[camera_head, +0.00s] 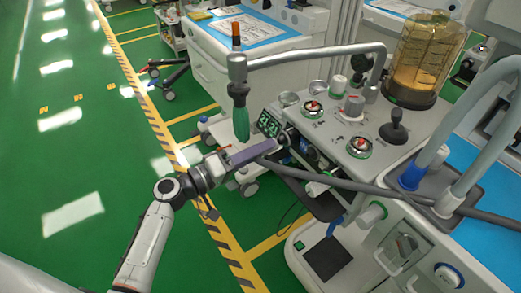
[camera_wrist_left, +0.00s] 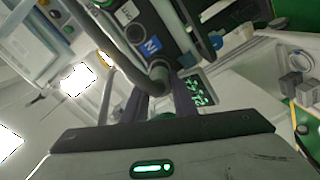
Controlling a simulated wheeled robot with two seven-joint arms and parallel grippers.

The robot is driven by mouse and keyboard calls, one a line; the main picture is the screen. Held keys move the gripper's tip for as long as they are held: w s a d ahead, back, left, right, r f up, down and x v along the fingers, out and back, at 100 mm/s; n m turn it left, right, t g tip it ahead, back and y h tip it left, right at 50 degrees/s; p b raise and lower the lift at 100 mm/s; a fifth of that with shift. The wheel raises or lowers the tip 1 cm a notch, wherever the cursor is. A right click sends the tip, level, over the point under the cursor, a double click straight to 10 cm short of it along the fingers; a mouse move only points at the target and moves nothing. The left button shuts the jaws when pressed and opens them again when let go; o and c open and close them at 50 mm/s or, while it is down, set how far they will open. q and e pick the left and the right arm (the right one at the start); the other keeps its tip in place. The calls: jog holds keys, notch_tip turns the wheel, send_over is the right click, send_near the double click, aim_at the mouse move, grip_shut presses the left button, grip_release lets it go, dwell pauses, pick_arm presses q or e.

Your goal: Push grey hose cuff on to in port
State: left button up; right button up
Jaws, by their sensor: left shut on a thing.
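My left gripper (camera_head: 277,148) is at the front left of the anaesthesia machine, its fingers reaching right toward it. In the left wrist view its two dark fingers (camera_wrist_left: 161,92) are shut on the grey hose cuff (camera_wrist_left: 159,72), which shows between their tips. The dark grey hose (camera_head: 400,191) runs from the gripper to the right across the machine's front; it also shows in the left wrist view (camera_wrist_left: 124,45). A blue label (camera_wrist_left: 151,46) on a dark panel is close beyond the cuff. I cannot make out the in port or whether the cuff touches it. My right gripper is not in view.
A green bag (camera_head: 241,123) hangs from a metal arm just above my left gripper. A lit green display (camera_head: 268,123) is beside it. Gauges (camera_head: 312,110) and an amber canister (camera_head: 425,55) are on the machine. Green floor (camera_head: 80,150) is clear at left.

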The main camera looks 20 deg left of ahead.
pick_arm(q)
jog(key=shift+b+x, duration=0.55)
jog(key=shift+x, duration=0.85)
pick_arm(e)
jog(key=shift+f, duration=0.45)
pick_arm(q)
jog(key=o, duration=1.1)
jog(key=v, duration=0.3)
jog(key=shift+a+f, duration=0.1)
jog(key=shift+f, duration=0.05)
jog(key=b+v, duration=0.1)
jog(key=v, duration=0.6)
jog(key=shift+s, duration=0.15)
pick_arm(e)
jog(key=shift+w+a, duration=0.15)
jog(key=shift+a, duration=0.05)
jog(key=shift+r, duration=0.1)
